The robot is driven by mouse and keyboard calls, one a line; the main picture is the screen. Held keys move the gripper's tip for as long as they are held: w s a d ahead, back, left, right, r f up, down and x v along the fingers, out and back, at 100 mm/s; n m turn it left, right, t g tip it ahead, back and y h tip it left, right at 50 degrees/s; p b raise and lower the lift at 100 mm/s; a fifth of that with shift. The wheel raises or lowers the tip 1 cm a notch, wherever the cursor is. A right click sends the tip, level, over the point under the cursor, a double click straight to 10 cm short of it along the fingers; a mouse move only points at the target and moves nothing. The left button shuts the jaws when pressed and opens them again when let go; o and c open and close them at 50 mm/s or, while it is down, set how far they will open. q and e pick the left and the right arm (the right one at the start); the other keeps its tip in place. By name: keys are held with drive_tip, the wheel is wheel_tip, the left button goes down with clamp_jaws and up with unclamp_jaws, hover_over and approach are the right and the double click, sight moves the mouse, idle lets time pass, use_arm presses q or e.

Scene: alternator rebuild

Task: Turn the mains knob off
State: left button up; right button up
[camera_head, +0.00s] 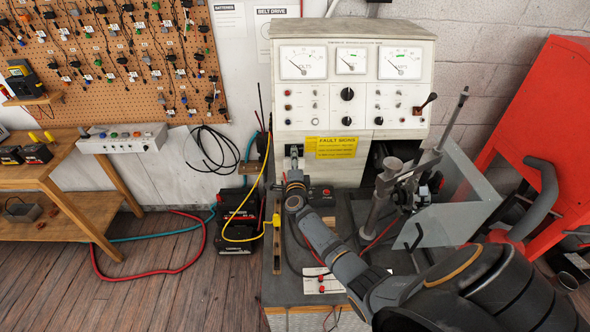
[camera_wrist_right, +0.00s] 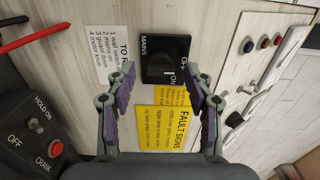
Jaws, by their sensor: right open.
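The black mains knob (camera_wrist_right: 165,58) sits on a dark plate marked MAINS, OFF and ON on the pale bench front in the right wrist view. Its white mark appears to lie towards ON. My right gripper (camera_wrist_right: 160,82) is open, with its purple-padded fingers on either side of the knob, apparently not touching it. In the head view the right gripper (camera_head: 294,160) is at the front of the test bench (camera_head: 352,100), below its lower left controls, and hides most of the knob. My left gripper is not in view.
A yellow FAULT SIGNS label (camera_wrist_right: 165,122) is beside the knob. A HOLD ON/OFF/CRANK box (camera_wrist_right: 42,130) is at the lower left in the wrist view. Yellow and black cables (camera_head: 245,215) hang left of my arm. A metal clamp stand (camera_head: 385,190) is to its right.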

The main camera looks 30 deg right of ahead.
drive_tip(key=v, duration=1)
drive_tip(key=shift+s+a, duration=0.25)
drive_tip(key=shift+s, duration=0.05)
drive_tip(key=shift+f, duration=0.1)
